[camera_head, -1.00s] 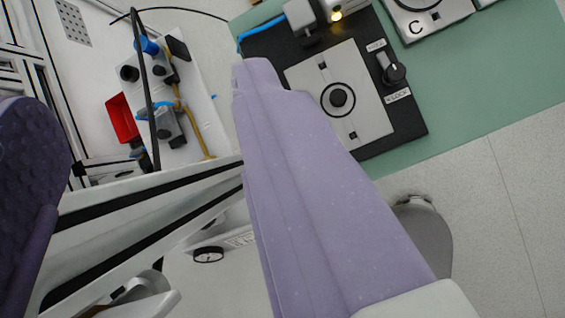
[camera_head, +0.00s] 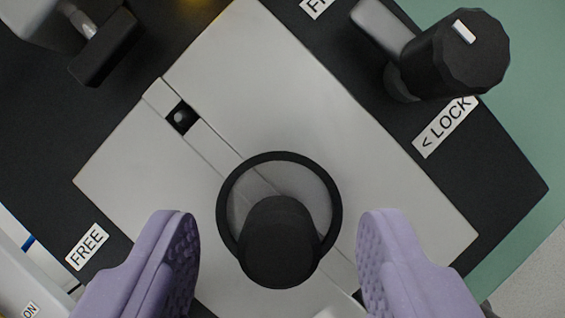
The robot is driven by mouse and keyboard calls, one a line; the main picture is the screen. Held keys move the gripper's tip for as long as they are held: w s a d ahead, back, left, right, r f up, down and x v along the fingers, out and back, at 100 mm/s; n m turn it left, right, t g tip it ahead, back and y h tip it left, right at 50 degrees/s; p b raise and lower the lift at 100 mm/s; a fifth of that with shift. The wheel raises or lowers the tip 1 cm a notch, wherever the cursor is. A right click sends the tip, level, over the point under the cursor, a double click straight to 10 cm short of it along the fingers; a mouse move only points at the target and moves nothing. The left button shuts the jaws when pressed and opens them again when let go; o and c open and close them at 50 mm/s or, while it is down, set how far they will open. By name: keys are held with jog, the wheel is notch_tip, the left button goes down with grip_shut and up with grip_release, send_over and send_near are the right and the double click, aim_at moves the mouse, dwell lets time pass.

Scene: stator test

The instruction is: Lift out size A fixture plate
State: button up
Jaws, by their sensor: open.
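The light grey fixture plate (camera_head: 330,110) lies flat on a black base (camera_head: 70,150). A black knob (camera_head: 278,245) stands up from its middle inside a black ring (camera_head: 333,200). A slot with a small dark hole (camera_head: 181,118) runs across the plate. No size letter shows on the plate. My gripper (camera_head: 278,235) is open, its two purple textured fingers on either side of the knob with a gap on each side. Whether the fingers are level with the knob or above it, I cannot tell.
A black clamp knob (camera_head: 460,55) with a white mark stands at the upper right beside a "LOCK" label (camera_head: 445,127). A "FREE" label (camera_head: 87,247) is at the lower left. A grey and black block (camera_head: 100,45) stands at the upper left. Green mat (camera_head: 535,90) shows at the right.

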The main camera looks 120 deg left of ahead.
aim_at(280, 167)
jog(key=x, duration=0.2)
jog(key=shift+d+f+b, duration=0.1)
jog(key=shift+f+b, duration=0.2)
jog(key=shift+r, duration=0.15)
grip_shut()
jog(key=shift+r, duration=0.1)
